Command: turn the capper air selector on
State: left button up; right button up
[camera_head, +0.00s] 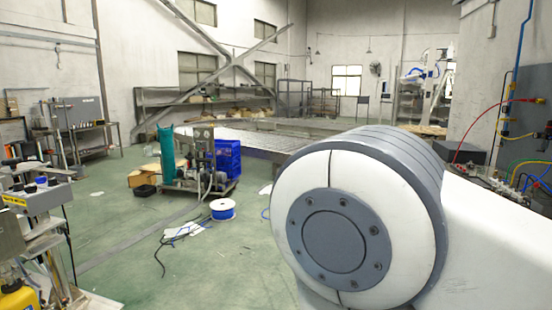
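I cannot pick out with certainty which control is the capper air selector. A grey control box (42,197) with a yellow label stands at the left edge. Several small knobs or buttons, dark, blue and pale, sit on its top; their markings and positions are too small to read. Neither of my grippers is in view. A large white and grey arm joint of mine fills the lower right and hides what is behind it.
A yellow container (18,298) stands at lower left. A cart with machinery (200,165), a blue crate (228,158) and a cable spool (223,209) stand mid-floor. Loose black cable (163,250) lies on the green floor. Coloured hoses (525,135) run along the right wall. Open floor lies centre-left.

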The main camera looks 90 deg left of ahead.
aim_at(40, 181)
jog(key=i, duration=1.05)
jog(key=u, duration=2.8)
jog(key=i, duration=4.1)
jog(key=u, duration=3.05)
jog(key=i, duration=0.85)
